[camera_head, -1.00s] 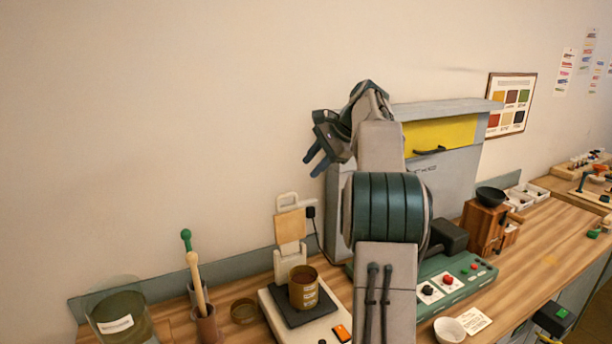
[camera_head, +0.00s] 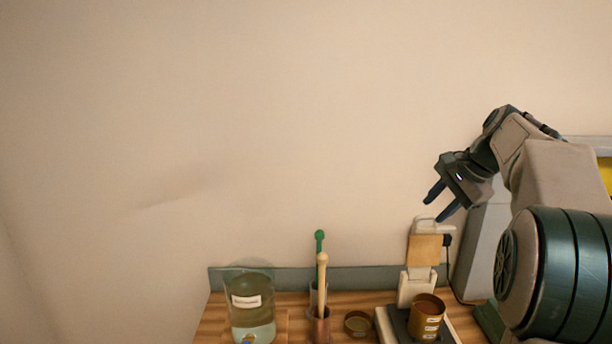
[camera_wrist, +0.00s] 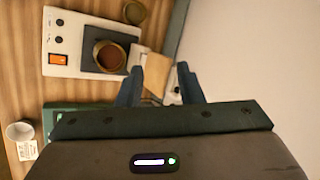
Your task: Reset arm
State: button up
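My gripper (camera_head: 440,203) is raised in the air at the right of the head view, in front of the wall. Its two blue fingers are apart with nothing between them. My arm is bent and fills the right side of the head view.
A white cup (camera_wrist: 19,131) shows in the wrist view. The wall rises behind.

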jog(key=s+a+f+n+h+b, duration=0.1)
jog(key=s+a+f+n, duration=0.3)
jog(key=s, duration=0.5)
jog(key=s+a+f+n+h+b, duration=0.1)
jog(key=s+a+f+n, duration=0.3)
jog(key=s+f, duration=0.5)
jog(key=s+a+f+n+g+h+b, duration=0.1)
jog(key=s+a+f+n, duration=0.4)
jog(key=s, duration=0.5)
notch_tip(320, 180, down, 2)
jog(key=shift+a+h, duration=0.3)
jog(key=shift+a, duration=0.2)
jog(key=shift+s, duration=0.1)
